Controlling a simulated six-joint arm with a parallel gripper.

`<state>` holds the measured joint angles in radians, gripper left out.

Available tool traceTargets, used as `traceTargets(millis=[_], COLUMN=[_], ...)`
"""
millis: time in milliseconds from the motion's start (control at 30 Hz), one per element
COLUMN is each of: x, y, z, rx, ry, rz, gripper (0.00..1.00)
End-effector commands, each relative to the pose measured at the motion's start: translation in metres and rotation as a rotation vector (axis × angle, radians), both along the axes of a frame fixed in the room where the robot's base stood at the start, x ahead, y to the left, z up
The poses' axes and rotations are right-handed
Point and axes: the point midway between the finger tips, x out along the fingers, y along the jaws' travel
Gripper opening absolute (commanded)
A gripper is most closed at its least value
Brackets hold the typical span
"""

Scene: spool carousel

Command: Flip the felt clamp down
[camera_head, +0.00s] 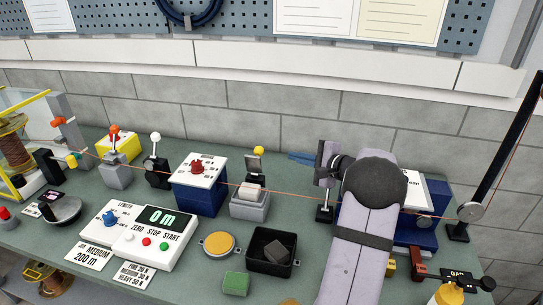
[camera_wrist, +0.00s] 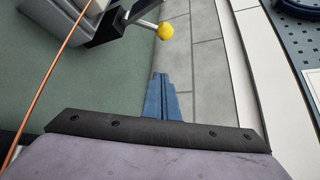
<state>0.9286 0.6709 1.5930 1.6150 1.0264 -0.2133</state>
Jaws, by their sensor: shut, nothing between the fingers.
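The felt clamp is a grey block (camera_head: 249,207) with pale felt on it and an upright dark arm tipped by a yellow ball (camera_head: 259,150). The clamp arm stands up, behind the copper wire. The yellow ball also shows at the top of the wrist view (camera_wrist: 165,31), on a short metal stem. My gripper (camera_head: 291,156) has blue fingers and points left, to the right of the yellow ball and apart from it. In the wrist view the fingers (camera_wrist: 160,78) are together with nothing between them, below the ball.
A blue box with a red knob (camera_head: 197,168) stands left of the clamp. A black tray (camera_head: 256,260) and a yellow-lidded dish (camera_head: 219,244) lie in front. A grey block wall (camera_head: 230,120) rises behind.

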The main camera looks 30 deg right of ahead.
Motion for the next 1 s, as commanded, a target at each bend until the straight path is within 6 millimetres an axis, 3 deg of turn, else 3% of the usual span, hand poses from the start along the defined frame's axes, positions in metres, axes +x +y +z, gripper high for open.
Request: traceTargets(millis=[267,867,1000], x=[0.013,0.097,0.09], y=[0.003,0.02,0.03], z=[-0.003,-0.03,-0.02], rx=[0.0,-0.002,-0.001], ry=[0.002,0.002,0.002], rz=[0.003,0.004,0.002], gripper=[0.0,0.0,0.0])
